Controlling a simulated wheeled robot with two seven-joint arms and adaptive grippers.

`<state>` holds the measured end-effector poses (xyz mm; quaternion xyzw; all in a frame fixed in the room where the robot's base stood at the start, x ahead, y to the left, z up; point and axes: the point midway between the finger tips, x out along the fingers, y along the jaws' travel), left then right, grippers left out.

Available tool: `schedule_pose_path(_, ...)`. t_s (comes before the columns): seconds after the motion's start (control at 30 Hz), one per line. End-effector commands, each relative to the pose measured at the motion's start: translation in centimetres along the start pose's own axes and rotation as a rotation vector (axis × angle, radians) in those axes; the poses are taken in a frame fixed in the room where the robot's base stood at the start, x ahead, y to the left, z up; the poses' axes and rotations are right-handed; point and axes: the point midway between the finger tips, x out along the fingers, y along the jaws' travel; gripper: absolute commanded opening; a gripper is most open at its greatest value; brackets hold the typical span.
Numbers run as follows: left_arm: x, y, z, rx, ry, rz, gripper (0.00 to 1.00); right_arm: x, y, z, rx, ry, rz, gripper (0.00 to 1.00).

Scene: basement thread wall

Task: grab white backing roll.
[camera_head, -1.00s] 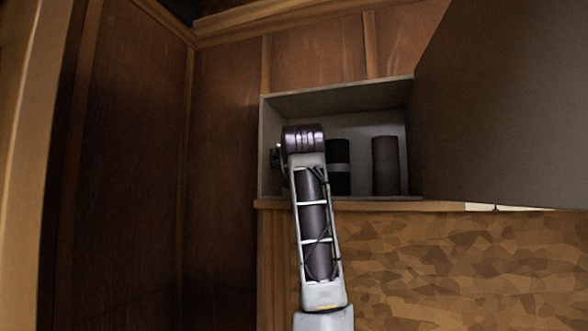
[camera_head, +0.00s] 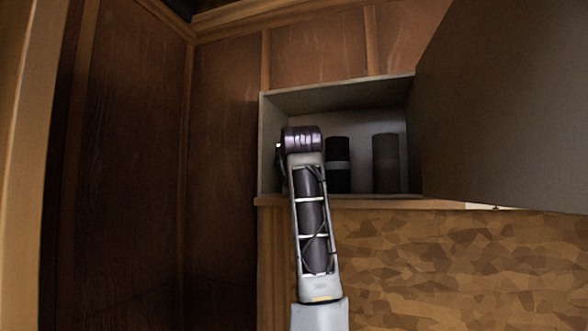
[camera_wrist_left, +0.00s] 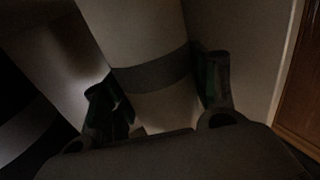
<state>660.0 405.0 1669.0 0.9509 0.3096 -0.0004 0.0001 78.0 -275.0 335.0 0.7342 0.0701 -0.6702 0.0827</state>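In the left wrist view a pale, whitish roll (camera_wrist_left: 135,40) with a dark grey band runs between the two fingers of my left gripper (camera_wrist_left: 160,95). One finger is on each side, close to the roll. The fingers are spread wide, and the dim light hides whether either touches it. In the head view my left arm reaches into the open grey cabinet (camera_head: 335,98). Its wrist hides the pale roll and most of the gripper. My right gripper is not in view.
A black roll (camera_head: 338,180) with a grey band and a brownish-grey roll (camera_head: 386,165) stand in the cabinet, right of my arm. The open cabinet door (camera_head: 500,110) sticks out at the right. Wood panels (camera_head: 222,150) close off the left.

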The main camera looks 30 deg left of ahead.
Motion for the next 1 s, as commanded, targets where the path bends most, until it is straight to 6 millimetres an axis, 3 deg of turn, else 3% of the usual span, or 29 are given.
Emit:
schedule_pose_path(0.03, 0.0, 0.0, 0.0, 0.0, 0.0, 0.0, 0.47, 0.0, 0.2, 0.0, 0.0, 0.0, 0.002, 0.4)
schedule_pose_path(0.23, -0.1, 0.0, -0.1, -0.001, 0.002, 0.0, 0.25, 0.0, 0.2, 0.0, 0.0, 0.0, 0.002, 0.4)
schedule_pose_path(0.67, -0.1, 0.0, -0.6, -0.001, 0.003, 0.0, 0.25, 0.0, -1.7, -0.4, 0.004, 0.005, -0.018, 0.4)
schedule_pose_path(1.0, -0.1, 0.0, -3.4, 0.0, 0.004, 0.0, 0.25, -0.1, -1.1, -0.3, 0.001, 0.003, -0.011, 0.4)
